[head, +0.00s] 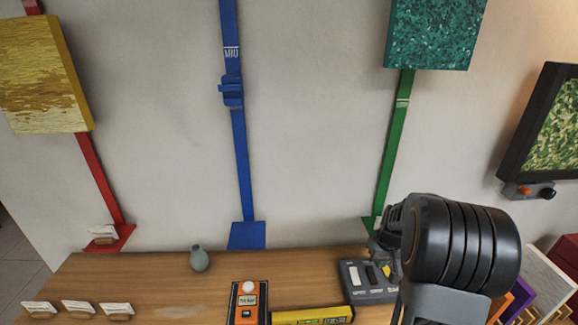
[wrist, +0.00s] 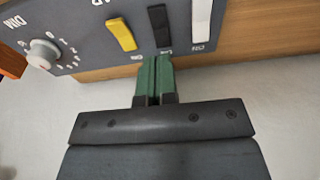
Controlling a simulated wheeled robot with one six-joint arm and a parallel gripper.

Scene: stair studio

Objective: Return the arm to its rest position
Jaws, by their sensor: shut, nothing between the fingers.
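My black arm (head: 455,245) stands at the right of the head view, bent in front of the wall and the wooden table. My gripper (wrist: 153,80) shows in the wrist view with its two green fingertips together and nothing between them. The tips appear beside the edge of a grey control box (wrist: 90,50), near its black switch (wrist: 159,27). I cannot tell whether they touch it. In the head view the arm hides part of the same box (head: 352,291), and the fingertips are not clear there.
The wooden table (head: 140,280) holds a small vase (head: 199,260), an orange device (head: 247,312), a yellow level-like bar (head: 312,316) and several cards at the left. Coloured straps and pictures are on the wall. A purple and white stack (head: 545,285) is close right of my arm.

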